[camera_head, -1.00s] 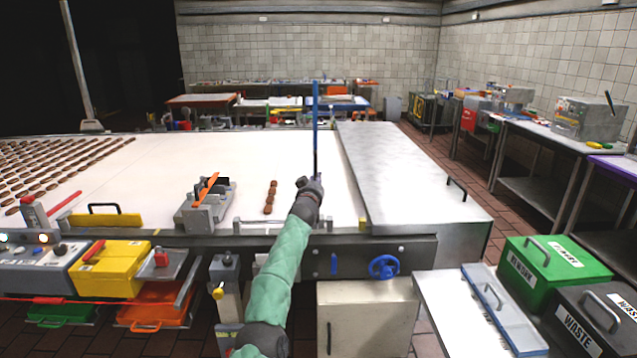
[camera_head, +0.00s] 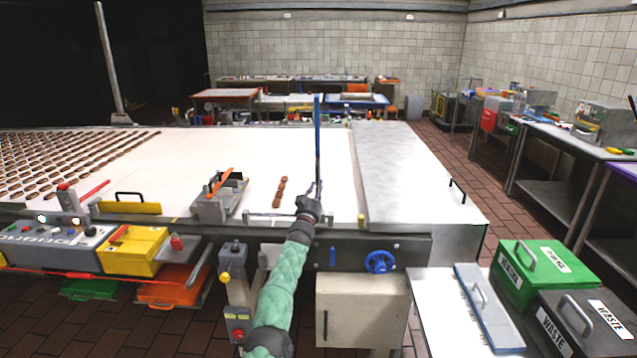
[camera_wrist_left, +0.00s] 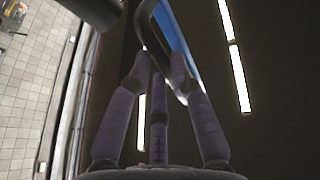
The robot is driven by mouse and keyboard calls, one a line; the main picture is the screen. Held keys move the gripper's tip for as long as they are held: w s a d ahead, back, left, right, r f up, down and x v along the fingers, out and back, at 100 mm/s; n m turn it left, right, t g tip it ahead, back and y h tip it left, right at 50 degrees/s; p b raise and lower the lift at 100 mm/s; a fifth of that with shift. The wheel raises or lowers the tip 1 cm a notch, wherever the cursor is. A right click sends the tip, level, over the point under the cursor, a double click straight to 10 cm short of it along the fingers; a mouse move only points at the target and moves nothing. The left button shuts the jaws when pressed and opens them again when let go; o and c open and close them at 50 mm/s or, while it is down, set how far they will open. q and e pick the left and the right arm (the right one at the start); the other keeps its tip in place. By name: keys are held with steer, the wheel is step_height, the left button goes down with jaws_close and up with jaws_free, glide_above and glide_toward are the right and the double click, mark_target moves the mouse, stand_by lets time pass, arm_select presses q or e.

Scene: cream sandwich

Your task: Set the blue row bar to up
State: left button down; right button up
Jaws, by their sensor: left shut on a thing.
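The blue row bar (camera_head: 317,125) stands upright, seen nearly end-on, above the front part of the white belt (camera_head: 335,165). My left gripper (camera_head: 312,196) is at its lower, near end and is shut on it. In the left wrist view the fingers (camera_wrist_left: 165,75) close around a dark loop-shaped handle (camera_wrist_left: 150,22) beside the blue surface of the bar (camera_wrist_left: 180,40). The exact contact is partly hidden by the fingers. My right gripper is in neither view.
A short row of brown biscuits (camera_head: 281,190) lies left of the gripper. A grey fixture with an orange lever (camera_head: 220,185) stands further left. A grey metal cover (camera_head: 405,175) lies to the right. A blue handwheel (camera_head: 380,262) is on the front below.

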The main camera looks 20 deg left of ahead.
arm_select(q)
steer(key=shift+d+f, duration=0.3)
steer(key=shift+f, duration=0.2)
steer(key=c, duration=1.1)
jaws_free()
steer(key=shift+s, duration=0.15)
steer(key=shift+r, duration=0.2)
steer(key=shift+s+a+r, duration=0.1)
steer(key=shift+a, duration=0.1)
steer(key=shift+s, duration=0.35)
steer(key=s+d+f, duration=0.1)
steer(key=s, duration=1.3)
steer(key=shift+f, duration=0.15)
steer(key=shift+d+f, duration=0.1)
